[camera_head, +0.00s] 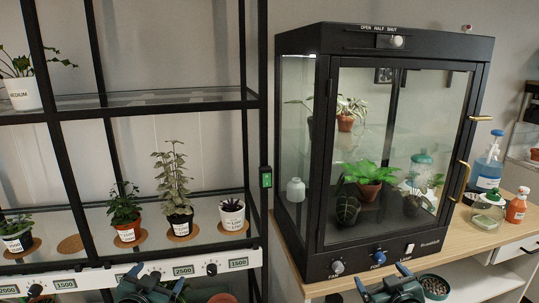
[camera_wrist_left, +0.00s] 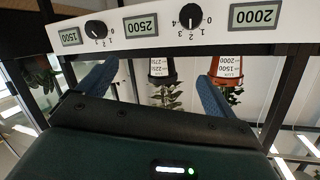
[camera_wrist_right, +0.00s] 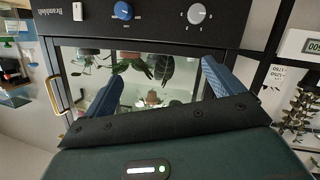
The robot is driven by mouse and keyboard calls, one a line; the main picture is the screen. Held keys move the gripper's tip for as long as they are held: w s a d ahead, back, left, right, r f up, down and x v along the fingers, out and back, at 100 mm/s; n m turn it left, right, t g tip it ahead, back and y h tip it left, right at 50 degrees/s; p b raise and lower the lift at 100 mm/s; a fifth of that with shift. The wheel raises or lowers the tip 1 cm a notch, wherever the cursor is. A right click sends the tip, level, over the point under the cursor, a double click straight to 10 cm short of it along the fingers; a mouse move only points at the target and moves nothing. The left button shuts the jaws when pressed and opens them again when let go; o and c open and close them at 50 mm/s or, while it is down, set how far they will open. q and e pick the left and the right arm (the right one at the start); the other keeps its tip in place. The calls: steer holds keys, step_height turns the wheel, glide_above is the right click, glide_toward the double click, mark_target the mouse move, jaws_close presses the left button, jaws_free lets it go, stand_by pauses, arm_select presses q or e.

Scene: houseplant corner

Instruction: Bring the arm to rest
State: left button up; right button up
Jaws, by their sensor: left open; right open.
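My left gripper (camera_head: 148,276) is low in the head view, in front of the shelf's white control strip. In the left wrist view my left gripper (camera_wrist_left: 150,85) has its blue fingers wide apart with nothing between them but the background. My right gripper (camera_head: 382,286) is at the bottom of the head view, in front of the glass cabinet's lower panel. In the right wrist view my right gripper (camera_wrist_right: 163,85) also has its fingers spread and empty. Both grippers are apart from the plants and knobs.
A black shelf with a white control strip (camera_head: 205,268) holds several potted plants. A closed glass cabinet (camera_head: 385,150) stands on a wooden bench (camera_head: 480,243). A blue-capped bottle (camera_head: 488,165), a jar (camera_head: 488,213) and an orange bottle (camera_head: 517,207) stand right of it.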

arm_select(q)
steer(key=s+d+f+g+h, duration=0.1)
steer(key=s+d+f, duration=0.3)
steer(key=s, duration=0.6)
steer(key=s+d+f+g+h, duration=0.1)
steer(key=s+d+f, duration=0.3)
steer(key=s, duration=0.6)
steer(key=s+d+f+g+h, duration=0.1)
steer(key=s+d+f, duration=0.3)
steer(key=s, duration=0.6)
steer(key=shift+d+f+n+g, duration=0.15)
steer(key=shift+d+n+g, duration=0.25)
steer(key=shift+d+g, duration=0.4)
arm_select(e)
steer(key=s+a+f+g+y, duration=0.1)
steer(key=s+a+f, duration=0.3)
steer(key=s, duration=0.6)
steer(key=s+a+f+g+y, duration=0.1)
steer(key=s+a+f, duration=0.3)
steer(key=s, duration=0.6)
steer(key=s+a+f+g+y, duration=0.1)
steer(key=s+a+f, duration=0.3)
steer(key=s, duration=0.6)
steer(key=shift+a+f+m+g, duration=0.15)
steer(key=shift+a+m+g, duration=0.25)
steer(key=shift+a+g, duration=0.4)
